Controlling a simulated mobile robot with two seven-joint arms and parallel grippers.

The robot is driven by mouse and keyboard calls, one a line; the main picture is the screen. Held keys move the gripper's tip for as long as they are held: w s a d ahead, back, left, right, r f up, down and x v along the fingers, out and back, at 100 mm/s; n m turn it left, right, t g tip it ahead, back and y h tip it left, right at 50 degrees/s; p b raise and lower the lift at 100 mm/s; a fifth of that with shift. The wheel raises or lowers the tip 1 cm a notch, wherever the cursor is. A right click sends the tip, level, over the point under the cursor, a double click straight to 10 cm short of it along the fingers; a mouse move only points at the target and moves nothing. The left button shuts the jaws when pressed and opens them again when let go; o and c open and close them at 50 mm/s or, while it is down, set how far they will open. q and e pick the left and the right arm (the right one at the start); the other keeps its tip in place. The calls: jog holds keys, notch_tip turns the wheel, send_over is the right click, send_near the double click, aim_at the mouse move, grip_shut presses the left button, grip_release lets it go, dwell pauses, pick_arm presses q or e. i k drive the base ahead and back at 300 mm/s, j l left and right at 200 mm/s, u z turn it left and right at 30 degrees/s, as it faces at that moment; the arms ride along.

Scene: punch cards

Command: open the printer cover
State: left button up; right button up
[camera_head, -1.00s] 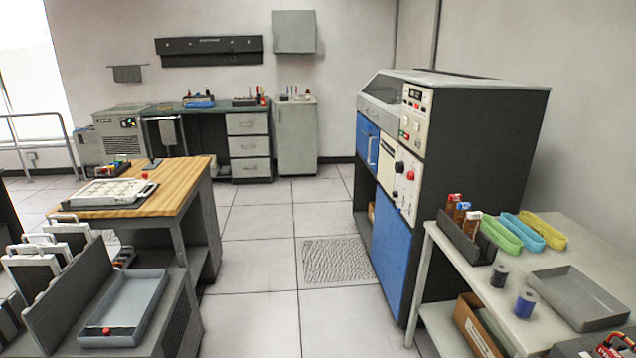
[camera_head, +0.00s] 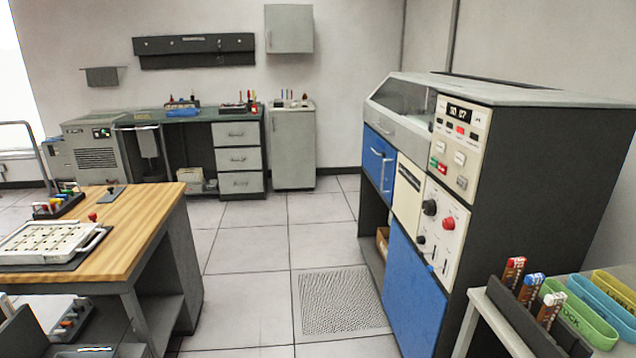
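A large machine that looks like the printer (camera_head: 560,190) stands at the right, dark-sided with blue front panels. Its sloped, see-through cover (camera_head: 404,98) with a grey frame sits at the upper left of the machine and looks closed. A blue door (camera_head: 378,160) with a vertical handle is below it. A cream control panel (camera_head: 460,135) with a small display and buttons faces the aisle. Neither of my grippers is in view, so none is touching the machine.
A wooden-topped table (camera_head: 140,215) with a white tray (camera_head: 45,243) stands at the left. A side table (camera_head: 482,305) with marker-like tubes and colored bins is at the lower right. The tiled aisle (camera_head: 245,250) between is free, with a textured floor mat (camera_head: 340,300).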

aim_at(384, 109)
jog(key=i, duration=2.7)
